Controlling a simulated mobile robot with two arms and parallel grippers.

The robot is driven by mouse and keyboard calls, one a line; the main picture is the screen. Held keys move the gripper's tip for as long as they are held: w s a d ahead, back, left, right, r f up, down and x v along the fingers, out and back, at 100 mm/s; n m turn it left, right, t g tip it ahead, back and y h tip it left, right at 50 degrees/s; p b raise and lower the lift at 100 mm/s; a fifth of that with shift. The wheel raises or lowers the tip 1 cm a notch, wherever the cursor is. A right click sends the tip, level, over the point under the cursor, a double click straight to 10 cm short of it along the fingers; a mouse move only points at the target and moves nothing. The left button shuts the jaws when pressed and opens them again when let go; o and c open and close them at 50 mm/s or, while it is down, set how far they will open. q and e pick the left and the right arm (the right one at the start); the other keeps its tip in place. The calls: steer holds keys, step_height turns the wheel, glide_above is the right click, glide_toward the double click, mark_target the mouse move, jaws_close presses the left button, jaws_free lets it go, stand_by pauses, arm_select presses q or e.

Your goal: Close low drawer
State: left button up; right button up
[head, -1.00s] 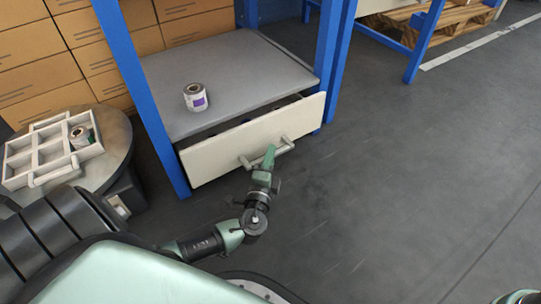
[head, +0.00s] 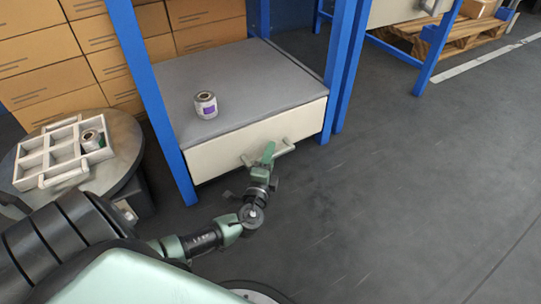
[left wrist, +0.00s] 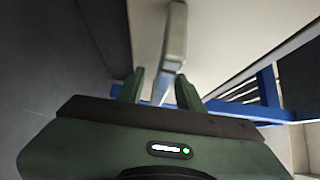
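The low drawer (head: 225,150) has a cream front with a light bar handle (head: 284,147). It sits under a grey top in a blue frame, and in the head view no opening shows above its front. My left gripper (head: 268,152) is at the handle. In the left wrist view, the fingers of my left gripper (left wrist: 160,92) stand apart, with the handle (left wrist: 174,45) between them and a gap visible beside it. My right gripper is not in view.
A roll with a purple label (head: 206,105) stands on the grey top (head: 250,75). At left, a round table (head: 122,150) holds a white divided tray (head: 50,180) with another roll (head: 91,140). Cardboard boxes (head: 100,40) stand behind. The floor at right is clear.

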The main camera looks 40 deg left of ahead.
arm_select(q)
steer(key=p+v, duration=0.3)
steer(key=v, duration=0.4)
steer(key=shift+s+d, duration=0.2)
steer(key=shift+s, duration=0.2)
